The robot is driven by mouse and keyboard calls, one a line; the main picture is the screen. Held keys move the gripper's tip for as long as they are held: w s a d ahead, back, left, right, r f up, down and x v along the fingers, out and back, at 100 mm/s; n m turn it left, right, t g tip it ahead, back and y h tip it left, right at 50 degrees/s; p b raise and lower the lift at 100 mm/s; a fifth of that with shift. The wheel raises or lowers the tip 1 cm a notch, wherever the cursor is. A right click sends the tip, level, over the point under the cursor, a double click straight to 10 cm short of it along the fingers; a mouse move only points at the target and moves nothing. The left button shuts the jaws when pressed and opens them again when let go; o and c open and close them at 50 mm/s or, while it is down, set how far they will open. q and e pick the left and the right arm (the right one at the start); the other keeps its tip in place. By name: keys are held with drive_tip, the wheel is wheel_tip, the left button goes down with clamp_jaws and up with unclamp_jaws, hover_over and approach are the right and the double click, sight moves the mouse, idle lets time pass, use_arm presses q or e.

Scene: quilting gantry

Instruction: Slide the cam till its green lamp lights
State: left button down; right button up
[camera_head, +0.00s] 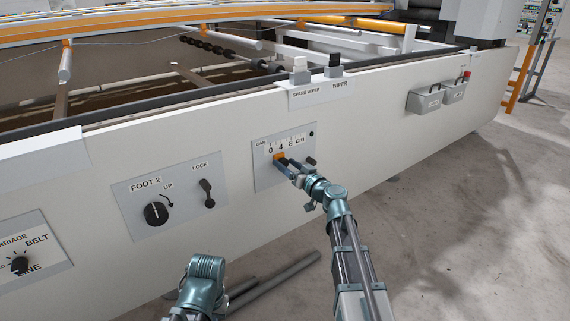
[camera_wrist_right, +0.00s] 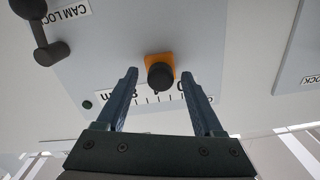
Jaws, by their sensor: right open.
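The cam (camera_head: 279,157) is an orange slider with a black knob on a grey plate marked 0, 4, 8 cm. In the right wrist view the cam (camera_wrist_right: 160,72) shows upside down, closer to the 0 than to the 8. My right gripper (camera_head: 286,165) is at the cam. In the wrist view its open fingers (camera_wrist_right: 159,74) stand either side of the knob, with gaps on both sides. The round lamp (camera_head: 311,133) on the plate is dark, also in the wrist view (camera_wrist_right: 87,104). My left gripper is out of view; only part of that arm shows.
A black cam lock lever (camera_wrist_right: 40,38) sits on the same plate. Left along the panel are the lock lever (camera_head: 208,192) and Foot 2 knob (camera_head: 156,212). Grey bins (camera_head: 425,100) hang at right. Grey bars (camera_head: 270,282) lie below.

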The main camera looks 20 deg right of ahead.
drive_tip(key=shift+w+a, duration=0.25)
drive_tip(key=shift+w, duration=0.3)
clamp_jaws()
drive_tip(key=shift+d, duration=0.1)
